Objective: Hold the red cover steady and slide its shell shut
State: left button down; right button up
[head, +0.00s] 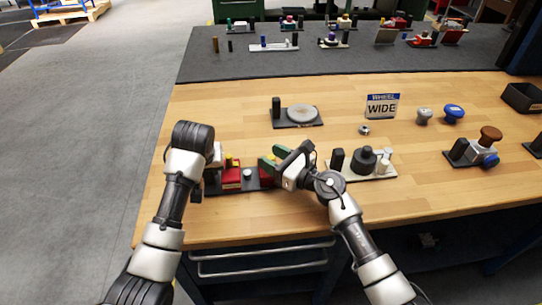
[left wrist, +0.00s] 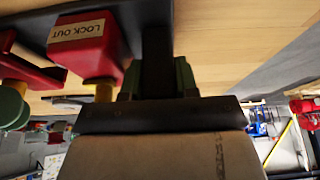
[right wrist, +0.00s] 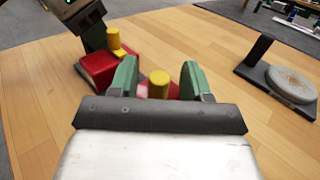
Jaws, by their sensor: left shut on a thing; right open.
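The red cover is in two red parts on a dark base plate. The left red part (head: 231,178), with a yellow knob, shows its "LOCK OUT" label in the left wrist view (left wrist: 85,42). The other red part (head: 267,179) carries a yellow knob (right wrist: 159,82) in the right wrist view; a gap separates the two. My left gripper (left wrist: 157,78) is shut on a dark upright post beside the labelled part. My right gripper (right wrist: 160,80) is open, its green fingers on either side of the yellow knob. Contact is unclear, and my grippers partly hide the device in the head view.
A dark stand with a grey disc (head: 302,114) is behind. A light plate with dark knobs (head: 368,170) stands just right of my right gripper. A "WHEEL WIDE" sign (head: 382,106) stands farther back. The table front edge is close; wood left of the device is clear.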

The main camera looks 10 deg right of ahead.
pick_arm(q)
jog(key=shift+a+f, duration=0.1)
jog(key=shift+f, duration=0.15)
pick_arm(e)
jog(key=shift+w+a, duration=0.25)
grip_shut()
jog(key=shift+s+a, duration=0.1)
jog(key=shift+a, duration=2.45)
grip_release()
jog(key=shift+a, duration=0.1)
jog(key=shift+d, duration=0.2)
